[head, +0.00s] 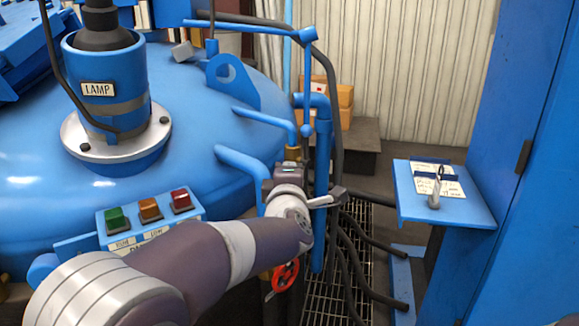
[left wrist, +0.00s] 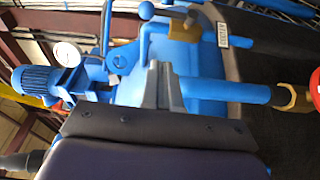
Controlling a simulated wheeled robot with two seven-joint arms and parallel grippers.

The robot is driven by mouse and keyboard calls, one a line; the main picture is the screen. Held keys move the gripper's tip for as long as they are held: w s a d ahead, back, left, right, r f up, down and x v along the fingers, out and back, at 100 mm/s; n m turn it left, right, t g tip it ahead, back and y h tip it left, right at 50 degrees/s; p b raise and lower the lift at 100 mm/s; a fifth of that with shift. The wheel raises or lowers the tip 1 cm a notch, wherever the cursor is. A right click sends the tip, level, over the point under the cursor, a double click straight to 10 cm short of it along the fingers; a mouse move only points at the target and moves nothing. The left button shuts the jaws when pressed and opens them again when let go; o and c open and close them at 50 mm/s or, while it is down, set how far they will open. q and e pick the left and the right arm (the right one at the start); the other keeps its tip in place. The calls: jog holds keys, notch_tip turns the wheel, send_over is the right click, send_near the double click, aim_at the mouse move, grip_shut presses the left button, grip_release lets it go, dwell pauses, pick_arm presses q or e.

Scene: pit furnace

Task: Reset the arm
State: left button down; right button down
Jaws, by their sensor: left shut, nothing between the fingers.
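My left arm comes in from the lower left of the head view, across the front of the blue furnace (head: 190,190). My left gripper (head: 289,172) is beside the blue pipes at the furnace's right side; its fingertips are hard to make out there. In the left wrist view the two grey fingers of my left gripper (left wrist: 160,88) are together, with nothing held between them. They point toward the blue pipework, and a brass fitting (left wrist: 184,33) shows beyond them. I cannot tell whether they touch anything. My right gripper is in neither view.
A button box (head: 150,220) with green, orange and red buttons is close to my forearm. A red handwheel (head: 285,275) is below my wrist. Black hoses (head: 350,250) cross the floor grating. A blue shelf (head: 450,209) holds a paper and a small tool at right.

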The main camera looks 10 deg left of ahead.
pick_arm(q)
jog(key=s+d+f+m+g+h, duration=0.2)
jog(key=s+f+m+g+h, duration=0.1)
jog(key=f+m, duration=0.35)
jog(key=s+d+f+m+g+h, duration=0.2)
jog(key=s+d+f+m+g, duration=0.15)
jog(key=f+m, duration=0.35)
jog(key=s+a+f+m+g+y, duration=0.1)
jog(key=s+a+f+m+g, duration=0.2)
jog(key=s+a+f+g, duration=0.55)
jog(key=s+a+f+m+g+y, duration=0.15)
jog(key=s+f+m, duration=0.35)
jog(key=s, duration=0.8)
notch_tip(320, 180, up, 20)
jog(key=a+n+p, duration=0.2)
jog(key=p, duration=1.9)
jog(key=shift+s, duration=0.2)
jog(key=shift+t, duration=0.25)
